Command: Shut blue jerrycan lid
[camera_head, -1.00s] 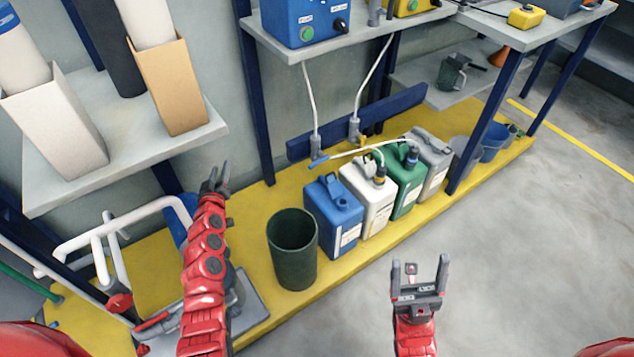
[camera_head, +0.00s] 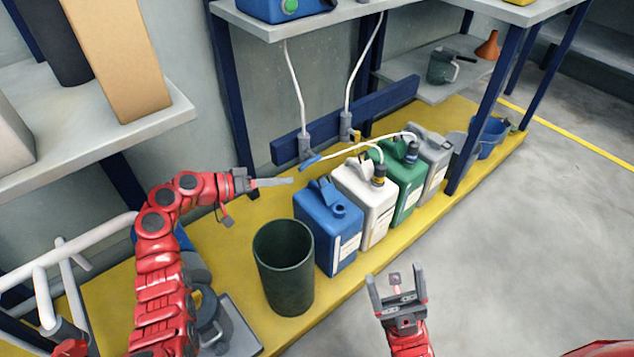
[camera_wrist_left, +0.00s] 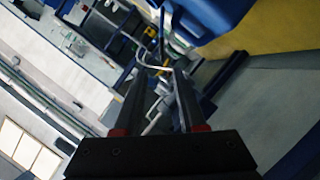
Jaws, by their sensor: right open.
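The blue jerrycan (camera_head: 322,238) stands upright on the yellow platform, at the left end of a row of jerrycans. A small round dark-blue part (camera_head: 340,210) shows on its top beside the handle; I cannot tell whether the lid is open. My left gripper (camera_head: 276,182) is in the air to the left of the jerrycan's top, apart from it. The left wrist view shows its fingers apart with nothing held, and a blue body (camera_wrist_left: 212,14), probably the jerrycan, at the top. My right gripper (camera_head: 398,283) is open and empty, in front of the row.
A dark green bin (camera_head: 284,270) stands just left of the blue jerrycan. White (camera_head: 362,205), green (camera_head: 405,185) and grey (camera_head: 434,160) jerrycans stand to its right. Grey floor at the right is clear.

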